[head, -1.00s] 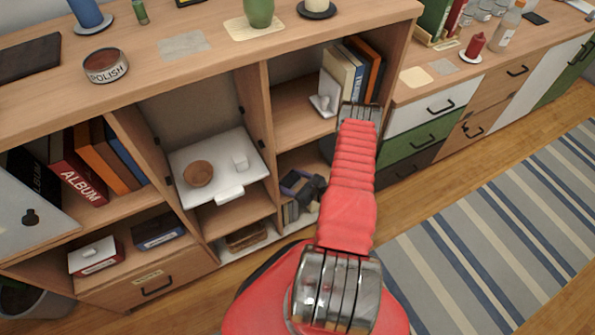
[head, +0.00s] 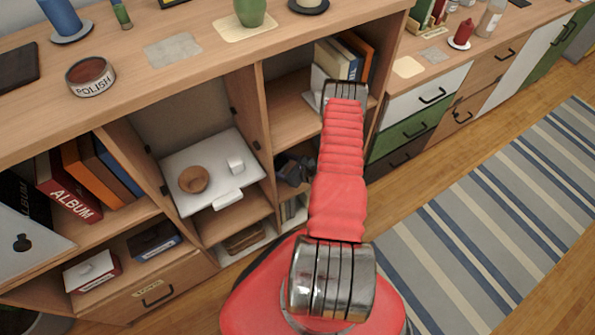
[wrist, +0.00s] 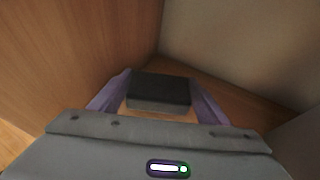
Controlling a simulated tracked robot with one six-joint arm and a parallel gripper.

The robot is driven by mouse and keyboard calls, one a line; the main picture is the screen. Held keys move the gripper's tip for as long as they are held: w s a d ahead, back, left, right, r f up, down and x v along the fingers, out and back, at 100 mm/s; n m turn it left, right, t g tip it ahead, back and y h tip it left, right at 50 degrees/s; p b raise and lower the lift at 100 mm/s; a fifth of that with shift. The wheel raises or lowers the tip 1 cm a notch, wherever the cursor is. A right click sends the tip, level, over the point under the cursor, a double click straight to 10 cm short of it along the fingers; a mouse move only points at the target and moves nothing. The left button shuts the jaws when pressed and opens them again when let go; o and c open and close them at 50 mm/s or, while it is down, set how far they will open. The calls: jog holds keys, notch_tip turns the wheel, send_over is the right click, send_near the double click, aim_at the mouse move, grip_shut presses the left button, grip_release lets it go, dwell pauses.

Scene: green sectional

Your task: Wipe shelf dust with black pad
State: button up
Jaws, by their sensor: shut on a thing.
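My gripper (wrist: 158,88) is shut on the black pad (wrist: 158,93), its purple fingers on either side of the pad in the wrist view. The pad is inside a wooden compartment, close to the wood surface ahead; I cannot tell whether it touches. In the head view, my dark gripper body shows at the lower right compartment of the shelf unit (head: 262,140), left of my red arm; its fingers and the pad are hidden there. No dust shows clearly in the wrist view. A mottled grey patch (head: 172,50) lies on the unit's top.
A wood wall (wrist: 65,60) stands close on the left and a pale wall (wrist: 240,45) on the right in the wrist view. Books (head: 352,58) stand above. A polish tin (head: 90,77) is on top.

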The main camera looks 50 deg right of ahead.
jog(key=shift+r, duration=2.5)
jog(key=shift+s, duration=0.1)
